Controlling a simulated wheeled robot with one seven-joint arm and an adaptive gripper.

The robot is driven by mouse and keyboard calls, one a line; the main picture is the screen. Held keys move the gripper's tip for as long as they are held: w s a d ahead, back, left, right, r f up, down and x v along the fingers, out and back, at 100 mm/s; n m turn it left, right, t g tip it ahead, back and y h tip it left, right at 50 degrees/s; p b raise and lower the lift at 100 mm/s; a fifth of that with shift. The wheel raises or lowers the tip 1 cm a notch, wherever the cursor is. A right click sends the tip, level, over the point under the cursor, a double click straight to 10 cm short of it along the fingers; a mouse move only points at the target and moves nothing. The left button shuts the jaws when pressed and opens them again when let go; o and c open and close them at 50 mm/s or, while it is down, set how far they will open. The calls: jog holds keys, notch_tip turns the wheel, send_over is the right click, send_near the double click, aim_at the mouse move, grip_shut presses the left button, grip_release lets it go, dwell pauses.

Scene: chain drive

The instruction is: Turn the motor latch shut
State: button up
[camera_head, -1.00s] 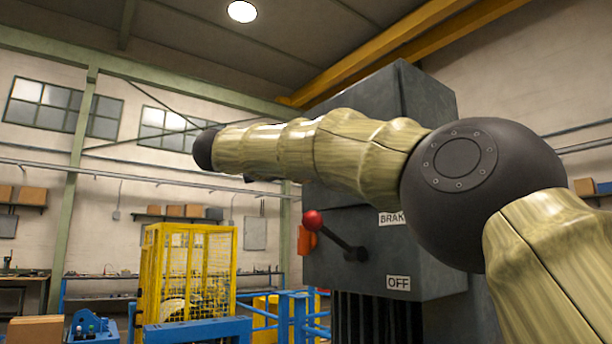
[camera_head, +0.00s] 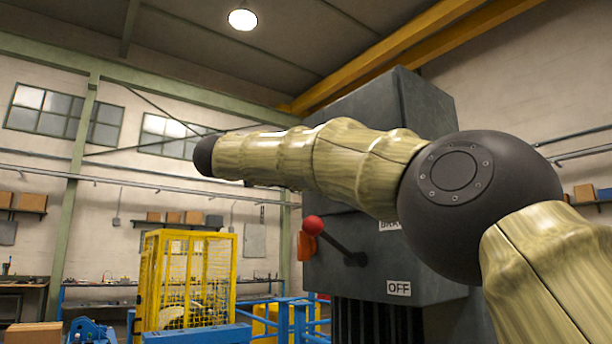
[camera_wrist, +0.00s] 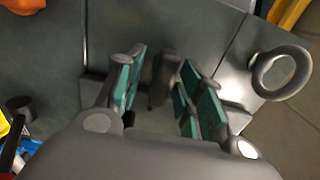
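In the wrist view my gripper (camera_wrist: 158,92) is open, its teal-padded fingers spread apart in front of a grey metal face. A dark brownish-grey upright tab (camera_wrist: 162,80), which looks like the latch handle, stands between the fingers, nearer the right one. I cannot tell whether a pad touches it. The tab's lower end and mounting are partly hidden by the gripper. In the head view my gripper is hidden behind my arm and does not show.
A grey ring (camera_wrist: 280,72) sticks out right of my fingers. The head view shows a big grey cabinet (camera_head: 345,270) with a red-knobbed lever (camera_head: 313,225) and an OFF label (camera_head: 399,288). A yellow mesh cage (camera_head: 188,280) and blue rails (camera_head: 291,318) stand to the left.

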jog(key=v, duration=1.2)
jog(key=shift+a, duration=0.15)
dwell(0.4)
